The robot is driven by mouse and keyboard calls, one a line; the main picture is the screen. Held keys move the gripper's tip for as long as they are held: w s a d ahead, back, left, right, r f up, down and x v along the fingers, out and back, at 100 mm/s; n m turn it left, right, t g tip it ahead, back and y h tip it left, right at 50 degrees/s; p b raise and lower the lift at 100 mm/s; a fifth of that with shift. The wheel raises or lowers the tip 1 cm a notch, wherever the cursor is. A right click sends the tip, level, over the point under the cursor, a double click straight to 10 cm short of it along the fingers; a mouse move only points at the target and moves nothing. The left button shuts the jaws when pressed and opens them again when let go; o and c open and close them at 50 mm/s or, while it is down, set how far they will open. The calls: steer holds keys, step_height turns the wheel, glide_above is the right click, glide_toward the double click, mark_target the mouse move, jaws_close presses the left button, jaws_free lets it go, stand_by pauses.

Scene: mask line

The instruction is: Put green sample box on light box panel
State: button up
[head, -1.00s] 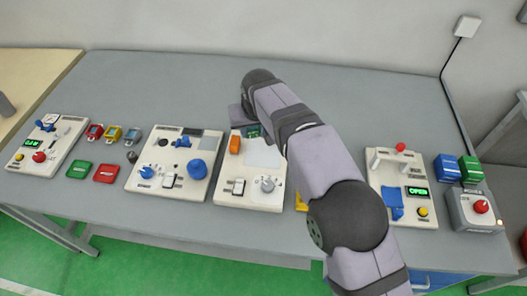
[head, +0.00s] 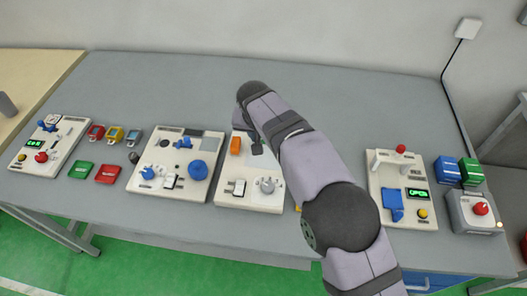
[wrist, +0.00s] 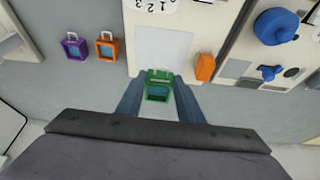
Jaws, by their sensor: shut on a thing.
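The green sample box (wrist: 158,87) is between the two fingers of my gripper (wrist: 159,92) in the wrist view, and the gripper is shut on it. The light box panel (wrist: 163,50) is a pale square on a cream board, just beyond the held box in the wrist view. Whether the box is above the board or touching it, I cannot tell. In the head view the panel (head: 264,162) is partly covered by my arm, and the green box is hidden there.
An orange piece (wrist: 205,66) stands on the board right of the panel in the wrist view. A purple box (wrist: 75,48) and an orange box (wrist: 107,47) lie to the left. A board with blue knobs (head: 175,165) is on its left in the head view.

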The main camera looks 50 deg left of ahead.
steer(key=shift+f+p, duration=1.3)
steer(key=shift+f, duration=2.6)
steer(key=shift+f, duration=0.15)
steer(key=o, duration=1.1)
steer(key=shift+o, duration=0.2)
steer(key=shift+r, duration=0.25)
steer(key=b+v, duration=0.3)
steer(key=v, duration=0.8)
steer(key=shift+r+b, duration=0.35)
steer(key=shift+r, duration=0.05)
steer(key=shift+d, duration=0.15)
